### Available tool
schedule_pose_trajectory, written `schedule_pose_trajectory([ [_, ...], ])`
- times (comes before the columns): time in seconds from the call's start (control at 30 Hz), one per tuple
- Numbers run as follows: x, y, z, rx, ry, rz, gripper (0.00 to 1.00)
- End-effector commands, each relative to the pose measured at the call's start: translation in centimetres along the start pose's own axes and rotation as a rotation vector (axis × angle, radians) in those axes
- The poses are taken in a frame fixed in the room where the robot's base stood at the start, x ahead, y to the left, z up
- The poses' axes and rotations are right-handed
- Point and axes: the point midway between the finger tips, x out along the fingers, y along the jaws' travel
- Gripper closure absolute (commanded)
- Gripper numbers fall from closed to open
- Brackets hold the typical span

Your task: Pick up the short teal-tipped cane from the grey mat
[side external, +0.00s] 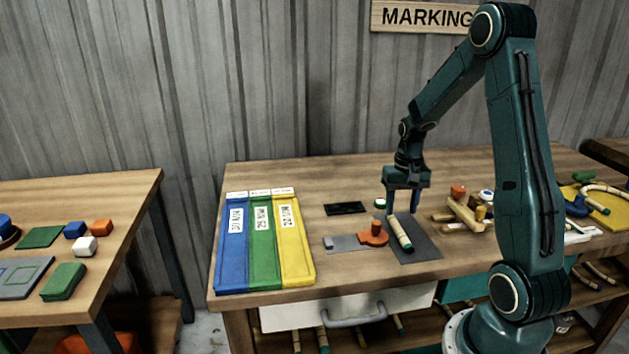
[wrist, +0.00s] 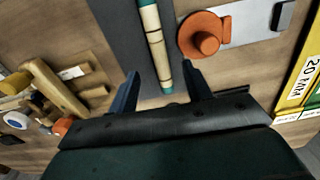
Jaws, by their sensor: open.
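The short cane (side external: 401,234) is pale with teal tips and lies on the dark grey mat (side external: 427,247). In the wrist view the cane (wrist: 153,40) runs up from between the fingertips to the top edge, on the mat (wrist: 125,25). My gripper (side external: 403,210) is open and empty, pointing down near the cane's far end. In the wrist view one finger of my gripper (wrist: 160,75) is on each side of the cane's teal end, apart from it. How high the fingertips are above the mat I cannot tell.
An orange knob (side external: 373,234) on a grey plate (side external: 345,243) sits close left of the mat. Blue, green and yellow trays (side external: 297,245) stand further left. A wooden rack (side external: 466,214) with small pieces is to the right. A black flat item (side external: 345,209) lies behind.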

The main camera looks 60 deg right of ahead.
Motion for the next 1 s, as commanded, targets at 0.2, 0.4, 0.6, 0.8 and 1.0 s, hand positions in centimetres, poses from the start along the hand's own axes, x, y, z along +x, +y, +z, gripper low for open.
schedule_pose_trajectory([
  [0.2,1.4,0.0,0.1,0.0,-0.001,0.0,0.51],
  [0.4,1.5,0.0,0.1,0.0,-0.001,0.0,0.51],
  [0.6,2.8,0.1,0.2,0.0,-0.004,0.0,0.51],
  [0.8,5.1,0.1,0.2,0.0,-0.003,0.0,0.51],
  [1.0,6.4,0.1,0.2,0.0,-0.001,0.001,0.51],
])
